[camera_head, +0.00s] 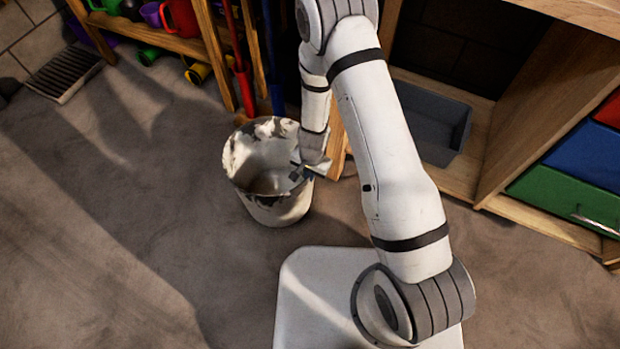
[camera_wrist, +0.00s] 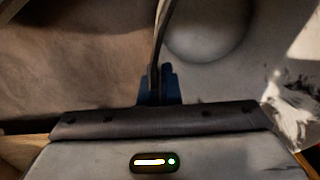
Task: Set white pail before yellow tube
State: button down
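The white pail (camera_head: 262,205), scuffed and with dark patches around its rim, is upright in the middle of the head view. I cannot tell whether its base touches the floor. My gripper (camera_head: 306,172) is at the right side of its rim. In the wrist view the two blue fingertips (camera_wrist: 160,85) close on the thin pail wall, and the pail's inside (camera_wrist: 210,75) shows to the right. The yellow tube (camera_head: 197,73) lies on the floor under the shelf's front edge, behind and left of the pail.
A green tube (camera_head: 148,55) lies left of the yellow one. A wooden shelf (camera_head: 180,44) with cups stands behind, with red and blue poles at its right. A grey bin (camera_head: 432,125) sits in a wooden cabinet at right. The floor (camera_head: 110,200) left of the pail is clear.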

jog(key=shift+f, duration=0.5)
jog(key=c, duration=2.1)
grip_release()
jog(key=shift+f, duration=0.15)
jog(key=o, duration=0.5)
jog(key=shift+c, duration=0.2)
notch_tip(320, 180, up, 12)
jog(key=p, duration=0.9)
jog(key=shift+s+d+r, duration=0.15)
jog(key=shift+d+r, duration=0.1)
jog(key=shift+d, duration=0.05)
